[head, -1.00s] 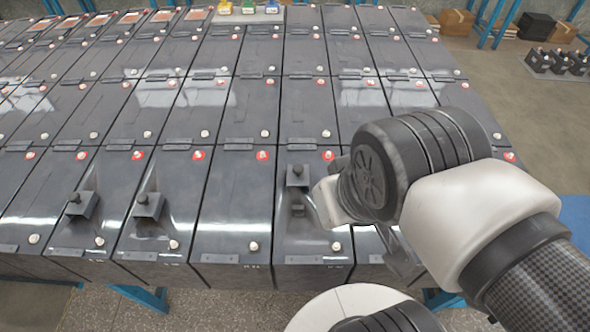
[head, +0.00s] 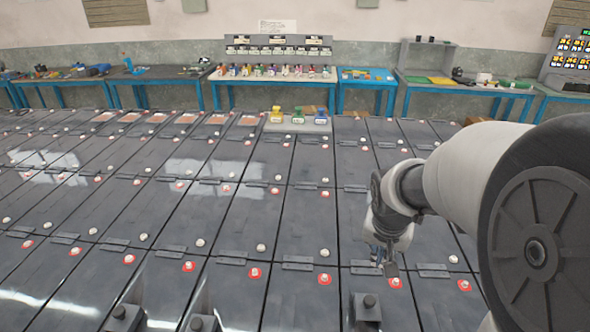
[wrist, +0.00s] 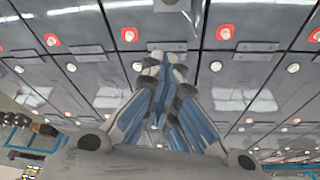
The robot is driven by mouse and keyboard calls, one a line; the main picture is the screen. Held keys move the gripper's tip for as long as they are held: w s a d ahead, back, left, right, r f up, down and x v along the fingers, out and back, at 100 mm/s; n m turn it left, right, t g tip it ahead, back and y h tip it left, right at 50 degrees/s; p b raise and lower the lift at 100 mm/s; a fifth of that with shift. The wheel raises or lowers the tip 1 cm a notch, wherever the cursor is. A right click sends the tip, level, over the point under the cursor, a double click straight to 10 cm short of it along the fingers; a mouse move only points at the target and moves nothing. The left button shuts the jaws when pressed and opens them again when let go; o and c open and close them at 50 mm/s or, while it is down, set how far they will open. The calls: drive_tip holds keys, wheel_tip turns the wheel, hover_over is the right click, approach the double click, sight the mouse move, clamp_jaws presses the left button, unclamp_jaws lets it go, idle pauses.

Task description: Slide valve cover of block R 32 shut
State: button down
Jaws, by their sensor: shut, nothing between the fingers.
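Three dark square valve covers with knobs stand on the near row of battery blocks in the head view: one at right (head: 368,308), one in the middle (head: 201,323) and one at left (head: 122,317). Their lower parts are cut off by the frame edge. I cannot read any label, so I cannot tell which block is R 32. My gripper (head: 386,266) is shut and empty, just beyond and right of the right-hand cover, apart from it. In the wrist view its blue-grey fingers (wrist: 164,62) are together over the block tops, and no knob is clearly visible.
Long rows of dark battery blocks with red-ringed and white caps fill the foreground. A tray with yellow, green and blue items (head: 298,120) stands farther back on the blocks. Blue-legged benches (head: 270,78) line the wall. My arm covers the right side.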

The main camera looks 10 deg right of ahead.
sight(368, 306)
drive_tip(key=b+x, duration=0.3)
drive_tip(key=x, duration=0.8)
drive_tip(key=shift+d, duration=0.15)
drive_tip(key=s+a, duration=0.2)
drive_tip(key=s, duration=0.1)
drive_tip(key=shift+s+a+r+b, duration=0.1)
drive_tip(key=shift+r+b, duration=0.25)
drive_tip(key=shift+b, duration=0.05)
drive_tip(key=shift+s+a, duration=0.1)
drive_tip(key=shift+s, duration=0.1)
drive_tip(key=shift+f, duration=0.1)
